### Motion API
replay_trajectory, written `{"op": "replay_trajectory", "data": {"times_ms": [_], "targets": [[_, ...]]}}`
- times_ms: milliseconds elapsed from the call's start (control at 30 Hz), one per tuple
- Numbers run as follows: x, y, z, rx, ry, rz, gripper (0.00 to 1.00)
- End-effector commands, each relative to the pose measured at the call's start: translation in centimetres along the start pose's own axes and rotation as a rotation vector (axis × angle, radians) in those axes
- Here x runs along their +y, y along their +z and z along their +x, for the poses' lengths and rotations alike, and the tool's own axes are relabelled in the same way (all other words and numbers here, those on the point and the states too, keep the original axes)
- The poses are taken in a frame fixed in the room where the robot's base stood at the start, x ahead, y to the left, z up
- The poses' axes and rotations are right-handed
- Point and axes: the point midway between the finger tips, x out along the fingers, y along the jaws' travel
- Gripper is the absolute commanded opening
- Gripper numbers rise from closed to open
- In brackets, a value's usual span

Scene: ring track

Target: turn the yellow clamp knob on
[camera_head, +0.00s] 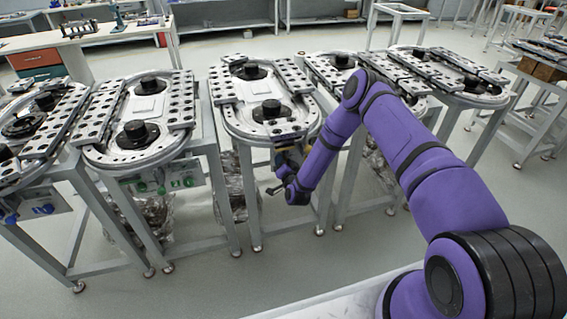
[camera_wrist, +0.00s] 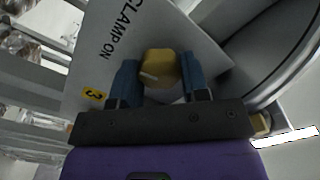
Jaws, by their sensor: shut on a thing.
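The yellow clamp knob (camera_wrist: 159,68) sits on a grey-white panel (camera_wrist: 140,35) in the wrist view. It is round with a pale line on its face near the left. In the head view my gripper (camera_head: 283,172) is at the front of the middle ring-track table (camera_head: 262,133). The knob is hidden there behind my wrist.
Several ring-track tables stand in a row, including one to the left (camera_head: 135,155) with green knobs on its front panel (camera_head: 160,180). Metal legs stand close to my gripper. Wrapped bundles (camera_head: 236,190) lie beneath the tables. The floor in front is clear (camera_head: 215,280).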

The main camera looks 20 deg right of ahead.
Motion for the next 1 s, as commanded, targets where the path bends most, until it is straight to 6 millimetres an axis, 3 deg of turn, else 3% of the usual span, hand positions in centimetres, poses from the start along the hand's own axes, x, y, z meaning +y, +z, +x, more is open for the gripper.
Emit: {"op": "replay_trajectory", "data": {"times_ms": [400,933,967,1000], "targets": [[0.09,0.04,-0.06,-0.001,0.001,0.171,0.18],[0.12,0.04,-0.06,-0.001,0.002,0.19,0.18],[0.12,0.04,-0.06,-0.001,0.002,0.19,0.48],[0.11,0.04,-0.06,-0.001,0.002,0.19,0.58]]}}
